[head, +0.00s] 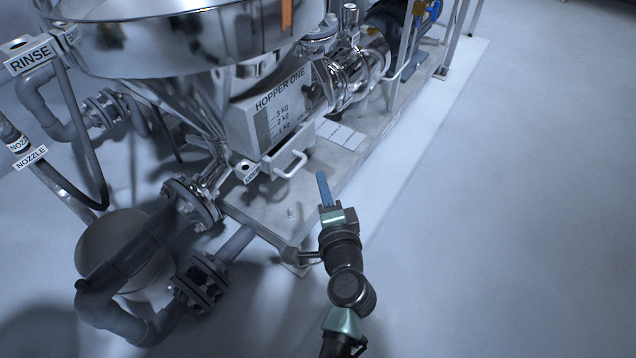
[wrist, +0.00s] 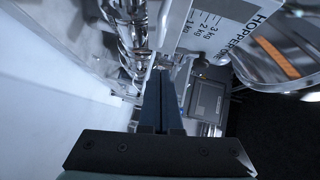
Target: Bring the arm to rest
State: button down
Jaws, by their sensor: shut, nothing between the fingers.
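My gripper (head: 322,188) is in the middle of the head view, at the end of my dark arm. Its blue fingers are together with nothing between them. The fingers point up the picture, beside the right edge of the hopper's base and to the right of the drawer handle. My gripper also shows in the wrist view (wrist: 160,85), its two fingers side by side and shut. In the head view it looks apart from the hopper and the handle, though the exact gap is hard to judge.
A steel hopper (head: 160,45) stands at upper left, above a box labelled HOPPER ONE (head: 268,105). A white handle (head: 291,164) sticks out toward my gripper. Pipes and a round vessel (head: 120,250) fill the lower left. The floor (head: 520,200) at right is clear.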

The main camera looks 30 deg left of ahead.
jog(key=p+v, duration=0.1)
jog(key=v, duration=0.8)
jog(key=w+d+r+n+t+h, duration=0.1)
jog(key=w+d+r+n+t, duration=0.15)
jog(key=r, duration=0.65)
jog(key=w+d+r+n+t, duration=0.1)
jog(key=w+r+n+t, duration=0.15)
jog(key=r, duration=0.65)
jog(key=w+d+r+n+t+h, duration=0.1)
jog(key=w+d+r+n, duration=0.15)
jog(key=r, duration=0.75)
jog(key=s+d+r+t+h, duration=0.3)
jog(key=s+r, duration=0.1)
jog(key=r, duration=0.5)
jog(key=s+d+r+t+h, duration=0.3)
jog(key=s+d+r, duration=0.1)
jog(key=r, duration=0.5)
jog(key=s+d+r+t+h, duration=0.3)
jog(key=s+r, duration=0.1)
jog(key=r, duration=0.5)
notch_tip(320, 180, up, 37)
jog(key=p, duration=3.7)
jog(key=shift+d, duration=0.25)
